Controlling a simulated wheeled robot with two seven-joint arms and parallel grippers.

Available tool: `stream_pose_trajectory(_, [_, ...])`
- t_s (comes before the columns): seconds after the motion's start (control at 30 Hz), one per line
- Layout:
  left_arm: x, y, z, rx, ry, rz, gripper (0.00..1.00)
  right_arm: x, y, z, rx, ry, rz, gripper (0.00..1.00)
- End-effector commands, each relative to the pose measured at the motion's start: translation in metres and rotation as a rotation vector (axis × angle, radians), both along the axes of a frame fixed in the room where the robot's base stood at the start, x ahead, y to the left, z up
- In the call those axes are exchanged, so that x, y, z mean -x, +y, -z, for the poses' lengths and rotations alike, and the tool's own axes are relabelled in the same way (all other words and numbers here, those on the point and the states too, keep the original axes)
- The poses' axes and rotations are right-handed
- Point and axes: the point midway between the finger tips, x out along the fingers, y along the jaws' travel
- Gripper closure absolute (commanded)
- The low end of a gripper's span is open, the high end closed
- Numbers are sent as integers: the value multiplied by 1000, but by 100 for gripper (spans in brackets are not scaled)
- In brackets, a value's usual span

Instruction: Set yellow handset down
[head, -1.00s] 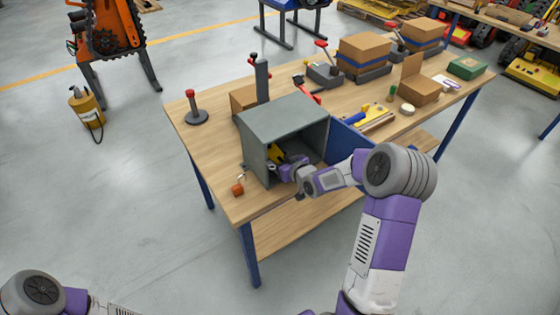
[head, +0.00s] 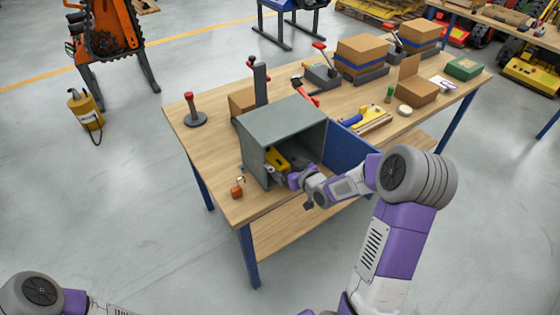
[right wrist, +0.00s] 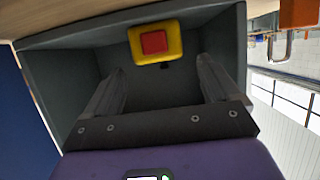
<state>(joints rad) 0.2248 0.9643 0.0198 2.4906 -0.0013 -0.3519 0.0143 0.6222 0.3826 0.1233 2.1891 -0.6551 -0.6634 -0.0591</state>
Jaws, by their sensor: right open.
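The yellow handset (head: 278,159) is inside the open grey cabinet (head: 283,118) on the workbench. In the right wrist view the handset (right wrist: 155,43) shows its yellow end with a red square button, beyond the fingertips and apart from them. My right gripper (head: 291,176) is at the cabinet's open front, partly hidden by its own wrist. In the right wrist view the gripper (right wrist: 160,85) has its two fingers wide apart with nothing between them. The handset's underside contact is hard to see. My left gripper is out of the picture.
The blue cabinet door (head: 348,148) stands open beside my right wrist. An orange padlock (head: 237,192) lies at the bench's near left corner. A red-topped stand (head: 194,112) is at the left. A tray with yellow and blue items (head: 366,118) lies behind the door.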

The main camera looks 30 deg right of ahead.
Motion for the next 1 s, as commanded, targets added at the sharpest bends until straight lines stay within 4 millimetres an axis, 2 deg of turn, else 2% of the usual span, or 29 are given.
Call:
stream_pose_trajectory(0.03, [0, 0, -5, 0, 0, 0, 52, 12, -2, -7, 1, 1, 3, 11])
stream_pose_trajectory(0.2, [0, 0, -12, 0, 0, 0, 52, 42, -4, -19, 1, 1, 3, 11])
stream_pose_trajectory(0.4, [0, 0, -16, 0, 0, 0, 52, 60, -5, -25, 0, 1, 1, 11])
stream_pose_trajectory(1.0, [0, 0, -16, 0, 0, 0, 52, 63, -5, -25, 0, 0, -1, 11])
